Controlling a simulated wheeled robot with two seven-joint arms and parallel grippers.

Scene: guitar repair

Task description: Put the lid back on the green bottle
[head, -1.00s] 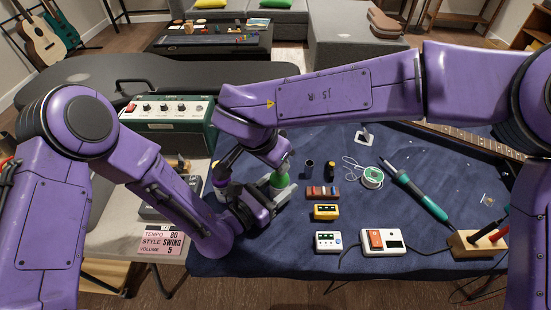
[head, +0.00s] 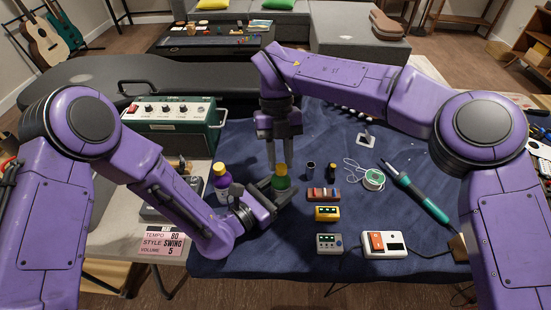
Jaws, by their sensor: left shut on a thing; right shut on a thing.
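The green bottle (head: 281,184) stands upright on the blue cloth, right of the purple bottle. My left gripper (head: 279,189) reaches in from the left, low, and is shut on the green bottle's body. My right gripper (head: 279,164) points straight down over the bottle. Its fingers are shut on a small yellowish lid (head: 282,169) at the bottle's top. The lid looks in line with the bottle; I cannot tell whether it is seated or just above the neck. The fingers partly hide the lid.
A purple bottle (head: 221,186) with a yellow lid stands close left of my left gripper. A green amplifier (head: 170,125) is behind it. Small pedals, a solder spool (head: 373,179) and a soldering iron (head: 416,192) lie to the right.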

